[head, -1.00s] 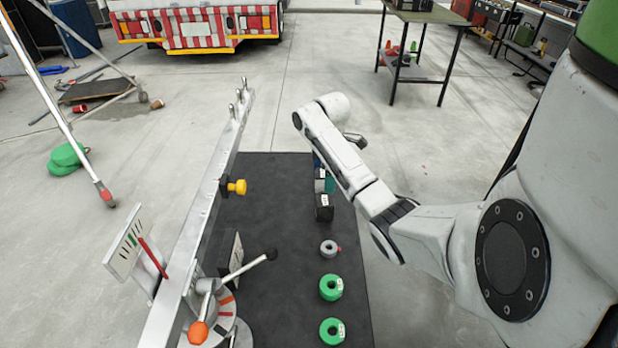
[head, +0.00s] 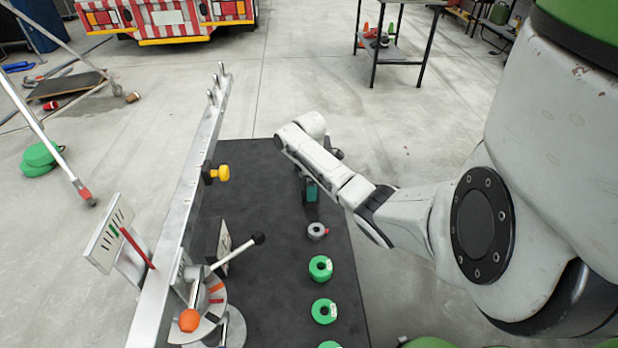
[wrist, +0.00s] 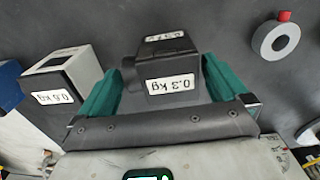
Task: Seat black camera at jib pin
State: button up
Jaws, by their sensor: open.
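A black camera block with a white "0.3 kg" label (wrist: 170,72) stands on the dark mat in the wrist view. My gripper (wrist: 160,88) is open, with one teal finger on each side of the block; I cannot tell whether they touch it. In the head view a teal finger of my gripper (head: 312,191) shows below my forearm, and the black camera is mostly hidden there. The silver jib beam (head: 184,208) runs along the left of the mat. Several upright pins (head: 215,82) stand at its far end, empty.
A black and white block labelled "0.5 kg" (wrist: 62,80) stands close beside my gripper. A grey ring with a red knob (head: 317,231) and green rings (head: 321,268) lie nearer on the mat (head: 265,200). A yellow knob (head: 222,172) and orange-ended lever (head: 189,320) stick out by the beam.

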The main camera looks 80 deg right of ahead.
jog(key=shift+c, duration=0.2)
jog(key=c, duration=1)
jog(key=o, duration=0.6)
jog(key=c, duration=0.3)
jog(key=shift+c, duration=0.2)
jog(key=shift+r+p, duration=1.2)
jog(key=shift+p, duration=0.1)
jog(key=shift+r+p, duration=2.55)
jog(key=shift+r, duration=0.15)
notch_tip(320, 180, up, 7)
jog(key=p, duration=0.7)
